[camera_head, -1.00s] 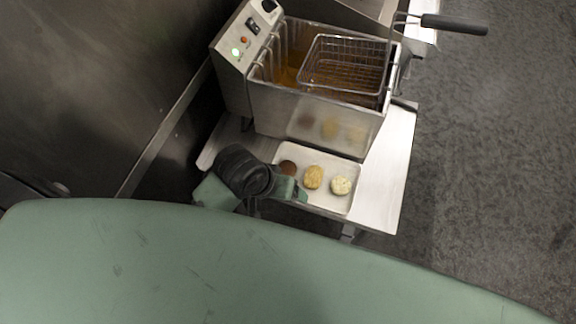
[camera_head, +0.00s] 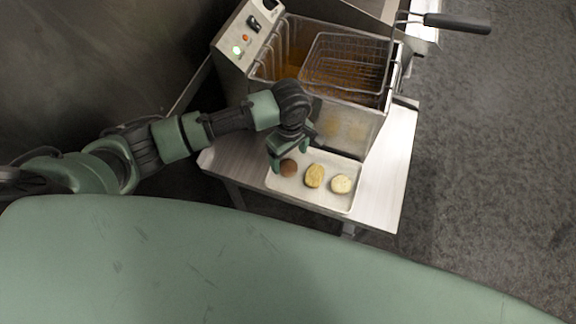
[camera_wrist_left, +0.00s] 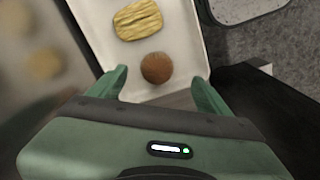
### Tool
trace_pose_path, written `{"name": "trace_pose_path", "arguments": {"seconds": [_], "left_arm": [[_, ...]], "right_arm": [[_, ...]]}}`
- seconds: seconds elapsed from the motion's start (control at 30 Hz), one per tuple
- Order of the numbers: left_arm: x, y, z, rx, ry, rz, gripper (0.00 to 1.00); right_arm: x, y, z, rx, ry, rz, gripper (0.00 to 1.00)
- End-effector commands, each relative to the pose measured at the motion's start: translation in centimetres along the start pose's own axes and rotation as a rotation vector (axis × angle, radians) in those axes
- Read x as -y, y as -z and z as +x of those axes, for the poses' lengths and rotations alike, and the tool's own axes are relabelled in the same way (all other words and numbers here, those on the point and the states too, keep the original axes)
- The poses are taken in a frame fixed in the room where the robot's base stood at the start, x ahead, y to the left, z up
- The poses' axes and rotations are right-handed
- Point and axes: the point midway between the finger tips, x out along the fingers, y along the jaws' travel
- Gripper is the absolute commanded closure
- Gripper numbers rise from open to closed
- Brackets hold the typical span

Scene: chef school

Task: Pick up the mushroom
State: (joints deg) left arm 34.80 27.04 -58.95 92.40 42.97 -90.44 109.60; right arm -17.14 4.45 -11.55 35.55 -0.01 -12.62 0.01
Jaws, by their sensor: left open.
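A small round brown item, seemingly the mushroom (camera_head: 289,168), lies at the left end of a shallow pale tray (camera_head: 335,203). In the left wrist view the mushroom (camera_wrist_left: 156,68) appears between the fingertips. My left gripper (camera_head: 290,158) is open above the tray's left end, pointing down at the mushroom. In the left wrist view its green fingers (camera_wrist_left: 160,80) are spread either side of the mushroom. I cannot tell the exact height between them. My right gripper is not in view.
A ridged yellow piece (camera_head: 314,176) and a pale round piece (camera_head: 341,184) lie right of the mushroom on the tray. A deep fryer (camera_head: 372,128) with a wire basket (camera_head: 345,62) stands directly behind. The table (camera_head: 392,180) has free room on the right.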

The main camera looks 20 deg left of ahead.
Motion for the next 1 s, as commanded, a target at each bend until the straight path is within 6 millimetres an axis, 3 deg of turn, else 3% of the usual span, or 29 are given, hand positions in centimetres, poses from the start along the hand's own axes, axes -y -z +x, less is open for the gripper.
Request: {"name": "trace_pose_path", "arguments": {"seconds": [0.5, 0.77, 0.87, 1.0], "left_arm": [[-0.3, 0.4, 6.5, 0.0, -0.001, 0.003, 0.22], [-0.4, 0.4, 6.8, 0.0, -0.003, 0.003, 0.22], [-0.4, 0.4, 6.8, 0.0, -0.003, 0.003, 0.44], [-0.3, 0.4, 6.8, 0.0, -0.003, 0.003, 0.83]], "right_arm": [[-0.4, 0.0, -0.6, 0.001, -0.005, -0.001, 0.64], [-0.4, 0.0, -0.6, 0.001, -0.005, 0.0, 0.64], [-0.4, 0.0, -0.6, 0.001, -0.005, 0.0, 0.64], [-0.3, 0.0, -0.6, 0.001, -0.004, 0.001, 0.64]]}}
